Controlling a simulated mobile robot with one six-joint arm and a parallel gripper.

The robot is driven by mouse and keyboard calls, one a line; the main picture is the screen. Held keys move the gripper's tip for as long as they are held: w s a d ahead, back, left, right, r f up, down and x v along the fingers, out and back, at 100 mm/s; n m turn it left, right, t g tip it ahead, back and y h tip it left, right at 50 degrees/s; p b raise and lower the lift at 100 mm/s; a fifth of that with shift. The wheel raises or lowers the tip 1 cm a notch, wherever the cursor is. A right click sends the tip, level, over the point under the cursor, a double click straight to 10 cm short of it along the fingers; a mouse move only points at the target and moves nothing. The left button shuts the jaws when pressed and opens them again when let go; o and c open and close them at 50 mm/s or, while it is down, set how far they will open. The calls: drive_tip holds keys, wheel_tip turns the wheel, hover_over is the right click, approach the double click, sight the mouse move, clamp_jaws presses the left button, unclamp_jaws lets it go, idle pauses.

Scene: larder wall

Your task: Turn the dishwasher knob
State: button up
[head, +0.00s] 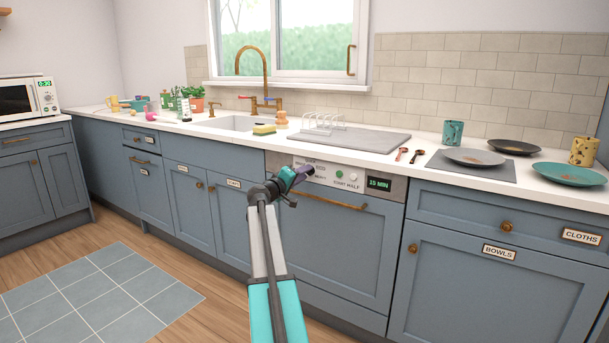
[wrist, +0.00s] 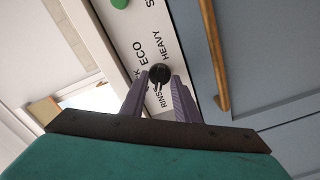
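The dishwasher knob (wrist: 159,73) is small, round and black, on the pale control panel with the words RINSE, ECO and HEAVY around it in the wrist view. My gripper (wrist: 160,80) has its two purple fingers on either side of the knob, tips close to it. The fingers stand apart, with panel and lettering visible between them, so the gripper looks open around the knob. Firm contact cannot be made out. In the head view my gripper (head: 301,172) is at the left end of the dishwasher (head: 340,245) panel and hides the knob.
A brass handle bar (wrist: 215,55) runs close to the right of the fingers in the wrist view. The panel has a green button (head: 340,174) and a display (head: 379,183) reading 15 MIN. The worktop (head: 425,160) juts above the panel. Floor in front is clear.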

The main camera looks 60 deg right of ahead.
drive_tip(key=shift+a, duration=0.1)
drive_tip(key=a+p, duration=0.2)
drive_tip(key=a, duration=1.1)
drive_tip(key=shift+a+p, duration=0.3)
drive_tip(key=shift+a, duration=0.05)
drive_tip(key=shift+w, duration=0.1)
